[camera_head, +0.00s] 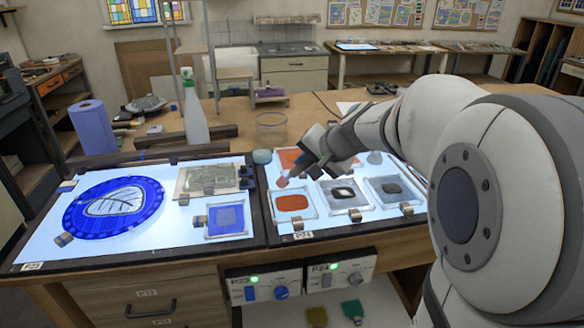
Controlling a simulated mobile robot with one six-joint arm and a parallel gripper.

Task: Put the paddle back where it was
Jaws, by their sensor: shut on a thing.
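My gripper (295,172) is above the left part of the right light panel (255,195). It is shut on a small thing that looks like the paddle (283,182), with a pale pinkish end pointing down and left. The gripper and arm hide most of it. Its end appears just above the orange-red glass sample (292,202); I cannot tell whether it touches anything. Grey samples with a white patch (343,193) and a dark patch (391,188) lie to the right.
The left light panel (175,235) holds a blue disc (78,213) and a blue tile (229,218). A spray bottle (194,115), blue paper roll (93,127) and glass jar (271,128) stand behind. Yellow (317,316) and green (352,309) pieces lie below the control boxes.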

